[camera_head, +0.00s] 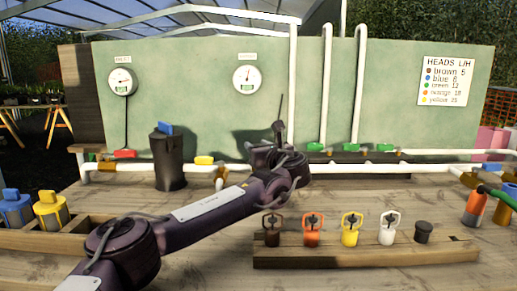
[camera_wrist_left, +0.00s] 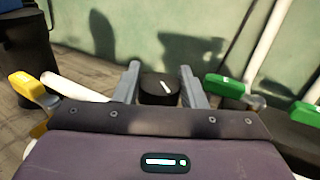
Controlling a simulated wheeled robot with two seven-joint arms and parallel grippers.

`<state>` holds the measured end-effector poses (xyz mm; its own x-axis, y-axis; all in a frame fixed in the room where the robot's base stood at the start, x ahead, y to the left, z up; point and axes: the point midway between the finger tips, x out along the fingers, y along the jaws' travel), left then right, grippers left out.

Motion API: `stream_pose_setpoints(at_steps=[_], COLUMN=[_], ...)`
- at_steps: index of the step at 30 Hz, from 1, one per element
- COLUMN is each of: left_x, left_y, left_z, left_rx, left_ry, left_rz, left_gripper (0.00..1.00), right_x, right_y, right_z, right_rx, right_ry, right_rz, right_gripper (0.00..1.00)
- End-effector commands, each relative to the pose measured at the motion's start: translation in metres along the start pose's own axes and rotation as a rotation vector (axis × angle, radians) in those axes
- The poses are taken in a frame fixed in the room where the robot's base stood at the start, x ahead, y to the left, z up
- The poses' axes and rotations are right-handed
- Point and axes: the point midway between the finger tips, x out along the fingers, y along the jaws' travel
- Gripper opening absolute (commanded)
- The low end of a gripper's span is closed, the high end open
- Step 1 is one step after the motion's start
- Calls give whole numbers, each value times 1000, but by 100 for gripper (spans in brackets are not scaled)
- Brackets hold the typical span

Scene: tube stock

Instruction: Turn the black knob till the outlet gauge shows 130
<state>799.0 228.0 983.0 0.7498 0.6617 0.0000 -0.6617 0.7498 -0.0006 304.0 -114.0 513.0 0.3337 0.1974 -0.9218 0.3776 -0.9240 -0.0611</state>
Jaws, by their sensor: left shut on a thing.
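The black knob (camera_wrist_left: 152,94) sits between the two grey fingers of my left gripper (camera_wrist_left: 160,84) in the left wrist view. A white mark on its top lies tilted. The fingers are shut on its sides. In the head view my left gripper (camera_head: 279,135) reaches to the pipe at the board's foot, and my wrist hides the knob. The outlet gauge (camera_head: 247,78) is the right-hand round dial on the green board. Its needle points roughly upward; its number is too small to read. The inlet gauge (camera_head: 123,81) is at left. My right gripper is out of view.
A black cylinder (camera_head: 169,164) with a blue handle stands left of my arm. A yellow valve handle (camera_wrist_left: 27,87) and a green handle (camera_wrist_left: 228,88) flank the gripper. A wooden rack (camera_head: 365,254) with several coloured heads lies in front at right.

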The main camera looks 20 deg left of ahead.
Motion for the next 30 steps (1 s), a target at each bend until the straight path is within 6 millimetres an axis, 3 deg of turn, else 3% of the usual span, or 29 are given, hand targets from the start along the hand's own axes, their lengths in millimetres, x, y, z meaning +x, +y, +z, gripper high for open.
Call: stream_pose_setpoints(at_steps=[10,11,15,25,30], left_x=[0,0,0,0,0], left_y=[0,0,0,0,0], left_z=[0,0,0,3,25], left_rx=[0,0,0,0,-2], left_ry=[0,0,0,0,-2], left_rz=[3,3,3,2,2], left_gripper=[14,38,57,57,57], right_x=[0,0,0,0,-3], right_y=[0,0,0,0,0], right_z=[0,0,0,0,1], right_rx=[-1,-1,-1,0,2], right_ry=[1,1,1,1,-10], right_rz=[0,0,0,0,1], right_gripper=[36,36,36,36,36])
